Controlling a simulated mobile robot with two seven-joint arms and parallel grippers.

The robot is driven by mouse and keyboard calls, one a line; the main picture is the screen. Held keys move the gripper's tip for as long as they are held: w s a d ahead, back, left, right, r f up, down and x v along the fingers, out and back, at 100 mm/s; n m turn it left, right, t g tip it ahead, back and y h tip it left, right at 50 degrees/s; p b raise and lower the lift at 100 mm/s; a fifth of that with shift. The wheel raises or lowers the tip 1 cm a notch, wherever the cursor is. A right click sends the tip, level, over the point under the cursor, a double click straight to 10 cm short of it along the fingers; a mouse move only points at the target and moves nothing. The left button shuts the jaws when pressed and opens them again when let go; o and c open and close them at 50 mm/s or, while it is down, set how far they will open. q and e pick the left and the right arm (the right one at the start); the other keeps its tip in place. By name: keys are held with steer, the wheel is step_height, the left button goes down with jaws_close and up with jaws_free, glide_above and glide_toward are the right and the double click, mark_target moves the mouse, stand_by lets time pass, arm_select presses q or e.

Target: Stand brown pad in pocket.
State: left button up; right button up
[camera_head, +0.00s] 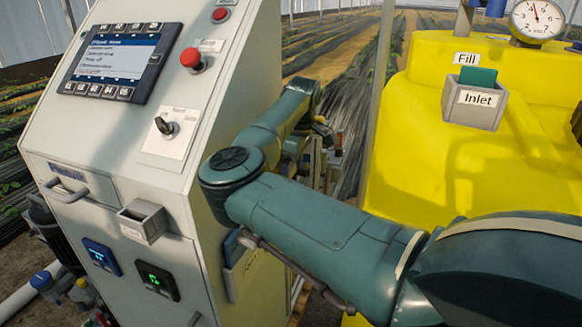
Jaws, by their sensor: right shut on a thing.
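My right gripper (318,128) is small and partly hidden at the far end of my arm, between the cabinet and the yellow tank. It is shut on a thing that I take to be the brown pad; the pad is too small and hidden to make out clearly. A grey pocket marked Inlet (474,109) is fixed on the yellow tank and has a green pad (478,76) standing in it. Another small grey pocket (142,222) sits on the cabinet front; I see no pad standing out of it. My right gripper is apart from both pockets. My left gripper is out of view.
The pale cabinet (120,180) with a screen (118,62), red buttons and a key switch fills the left. The yellow tank (430,150) with a gauge (537,20) stands at the right. My right arm crosses the gap between them. Pipes and fittings show behind it.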

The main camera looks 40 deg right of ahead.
steer(key=shift+f+b, duration=1.15)
steer(key=shift+f, duration=0.45)
steer(key=o, duration=1.6)
steer(key=shift+c, duration=0.2)
step_height(320, 180, up, 13)
steer(key=s+b, duration=0.1)
steer(key=shift+s+d, duration=0.35)
steer(key=shift+d, duration=0.1)
